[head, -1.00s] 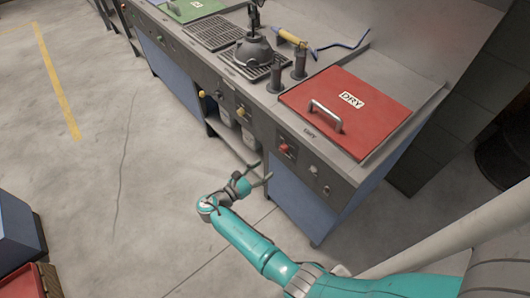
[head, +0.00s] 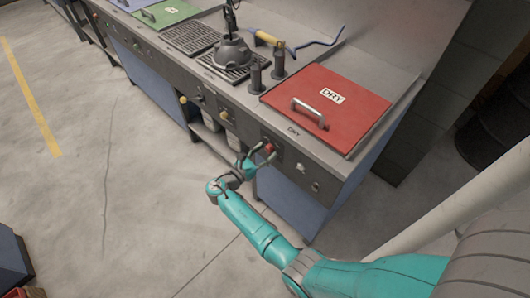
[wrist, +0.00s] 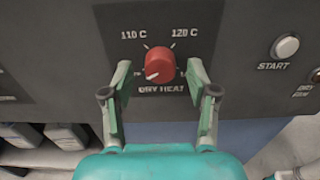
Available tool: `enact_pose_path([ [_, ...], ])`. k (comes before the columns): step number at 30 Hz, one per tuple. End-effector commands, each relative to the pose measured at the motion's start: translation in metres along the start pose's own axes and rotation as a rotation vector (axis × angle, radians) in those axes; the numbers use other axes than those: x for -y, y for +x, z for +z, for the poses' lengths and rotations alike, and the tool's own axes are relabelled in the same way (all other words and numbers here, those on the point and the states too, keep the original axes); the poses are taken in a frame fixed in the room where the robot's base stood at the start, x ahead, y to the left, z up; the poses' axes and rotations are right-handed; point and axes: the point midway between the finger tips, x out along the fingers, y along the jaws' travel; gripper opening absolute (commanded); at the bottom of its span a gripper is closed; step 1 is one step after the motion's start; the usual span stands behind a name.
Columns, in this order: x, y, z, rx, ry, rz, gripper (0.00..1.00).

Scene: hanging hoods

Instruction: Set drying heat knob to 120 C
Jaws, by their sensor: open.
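The red drying heat knob (wrist: 160,64) sits on a dark panel above the words DRY HEAT. The 110 C label (wrist: 133,35) is at its upper left, the 120 C label (wrist: 185,32) at its upper right. A pale mark on the knob points to the lower left, not at 120 C. Other scale labels are partly hidden behind my fingers. My gripper (wrist: 160,74) is open, one finger on each side of the knob, with a visible gap on both sides. In the head view my gripper (head: 263,156) is at the front panel, around the red knob (head: 269,148).
Open floor is left of the bench.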

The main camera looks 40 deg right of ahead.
Motion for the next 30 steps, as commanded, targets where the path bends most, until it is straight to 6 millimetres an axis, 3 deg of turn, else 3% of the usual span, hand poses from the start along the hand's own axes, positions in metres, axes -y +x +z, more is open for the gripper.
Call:
enact_pose_path([
  [9,0.0000,0.0026,0.0000,0.000,0.000,0.000,0.59],
  [16,0.0000,0.0024,0.0000,0.000,0.000,0.000,0.01],
  [30,-0.0003,0.0023,0.0001,0.000,0.089,0.001,0.00],
])
